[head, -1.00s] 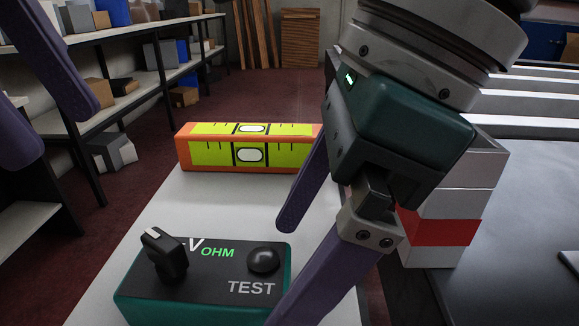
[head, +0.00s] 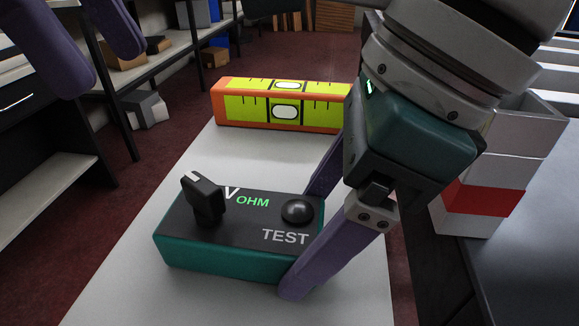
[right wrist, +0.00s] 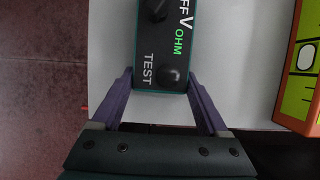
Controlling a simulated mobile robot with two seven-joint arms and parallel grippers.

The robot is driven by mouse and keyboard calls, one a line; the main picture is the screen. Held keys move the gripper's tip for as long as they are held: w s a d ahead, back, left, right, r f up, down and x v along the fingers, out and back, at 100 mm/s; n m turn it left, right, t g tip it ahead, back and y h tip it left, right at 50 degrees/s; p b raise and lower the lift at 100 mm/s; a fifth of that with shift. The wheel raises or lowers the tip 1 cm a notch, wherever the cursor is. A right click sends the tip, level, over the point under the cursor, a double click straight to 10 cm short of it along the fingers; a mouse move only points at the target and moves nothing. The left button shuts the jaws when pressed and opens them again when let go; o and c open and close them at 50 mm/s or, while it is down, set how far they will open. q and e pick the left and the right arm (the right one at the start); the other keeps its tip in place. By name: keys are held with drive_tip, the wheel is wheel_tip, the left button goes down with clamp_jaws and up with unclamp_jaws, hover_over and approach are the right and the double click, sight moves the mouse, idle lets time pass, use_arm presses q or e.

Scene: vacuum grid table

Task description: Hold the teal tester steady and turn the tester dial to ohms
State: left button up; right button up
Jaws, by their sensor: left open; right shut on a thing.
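The teal tester (head: 200,262) lies flat on a pale table, with a black top face. Its black dial knob (head: 205,203) has a white mark on its upper end; I cannot tell exactly which label it points at. White V and green OHM lettering (head: 253,201) sits right of the knob, beside a round black button (head: 297,211). My right gripper (head: 298,240) is shut on the tester's right end, one finger on each long side; the right wrist view shows both fingers (right wrist: 160,78) flanking that end. My left gripper (head: 105,72) is open and empty, above and left of the tester.
An orange and yellow-green spirit level (head: 284,113) lies behind the tester. White and red stacked boxes (head: 490,175) stand at the right, beside a dark surface (head: 530,260). Shelves (head: 160,75) stand at the left. The pale table (head: 130,300) is clear in front of the tester.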

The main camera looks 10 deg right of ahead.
use_arm(q)
drive_tip(key=shift+c, duration=0.2)
use_arm(e)
drive_tip(key=c, duration=0.7)
use_arm(q)
drive_tip(key=c, duration=0.3)
drive_tip(key=shift+s+d+f, duration=0.1)
drive_tip(key=shift+s+f, duration=0.05)
drive_tip(key=shift+c, duration=0.7)
drive_tip(key=s+d+n+g+h, duration=0.1)
drive_tip(key=s, duration=0.1)
drive_tip(key=s+d+f+n+g+h, duration=0.1)
drive_tip(key=s+d, duration=0.1)
drive_tip(key=s+d+f+n+g+h, duration=0.1)
drive_tip(key=s+g+h, duration=0.1)
drive_tip(key=shift+d+f, duration=0.2)
drive_tip(key=shift+d, duration=0.2)
clamp_jaws()
drive_tip(key=s+d+r+n+g+h, duration=0.2)
drive_tip(key=s+n+h, duration=0.2)
drive_tip(key=n+h, duration=0.45)
drive_tip(key=n+t+h, duration=0.1)
drive_tip(key=n, duration=0.3)
drive_tip(key=n+t+y, duration=0.4)
drive_tip(key=n+t, duration=1.4)
drive_tip(key=n, duration=1.3)
approach(189, 196)
drive_tip(key=v, duration=0.7)
drive_tip(key=x, duration=1.4)
